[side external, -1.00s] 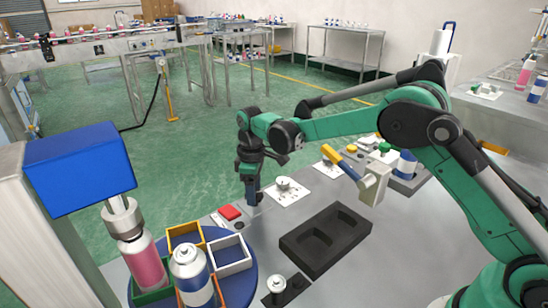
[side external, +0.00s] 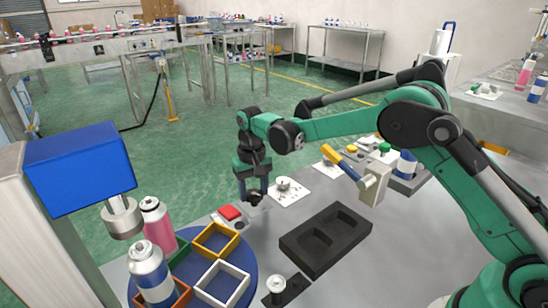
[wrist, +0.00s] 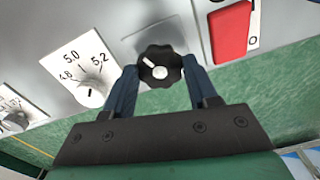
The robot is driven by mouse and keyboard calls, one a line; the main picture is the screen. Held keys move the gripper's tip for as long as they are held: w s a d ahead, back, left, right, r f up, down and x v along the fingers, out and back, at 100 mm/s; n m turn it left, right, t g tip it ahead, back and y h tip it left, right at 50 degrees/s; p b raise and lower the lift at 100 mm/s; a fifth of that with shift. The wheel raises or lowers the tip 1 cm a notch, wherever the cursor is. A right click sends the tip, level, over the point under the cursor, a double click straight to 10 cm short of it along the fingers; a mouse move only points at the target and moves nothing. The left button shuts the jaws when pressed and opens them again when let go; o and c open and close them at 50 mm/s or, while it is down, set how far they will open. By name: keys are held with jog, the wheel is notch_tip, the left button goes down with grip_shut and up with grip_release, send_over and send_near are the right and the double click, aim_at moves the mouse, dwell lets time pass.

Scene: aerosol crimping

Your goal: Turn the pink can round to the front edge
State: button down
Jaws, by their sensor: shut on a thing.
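The pink can (side external: 157,226) stands upright in the green frame (side external: 179,251) at the back left of the blue turntable (side external: 246,262). A blue and white can (side external: 151,275) stands nearer the camera in the orange frame (side external: 181,297), under or beside the crimping head (side external: 122,216); I cannot tell which. The yellow frame (side external: 215,240) and white frame (side external: 222,284) are empty. My gripper (side external: 252,194) is shut on a black lobed knob (wrist: 160,66) with a white pointer mark, a finger on each side in the wrist view.
A red switch (side external: 230,212) sits close beside the knob. A dial marked 4.8 to 5.2 (wrist: 88,95) is on the other side. A black tray with recesses (side external: 326,240) and a small valve stand (side external: 276,284) are on the bench.

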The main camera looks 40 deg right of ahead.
aim_at(254, 193)
jog(key=shift+m, duration=2)
jog(key=shift+c, duration=1.2)
grip_release()
jog(key=shift+r, duration=2.85)
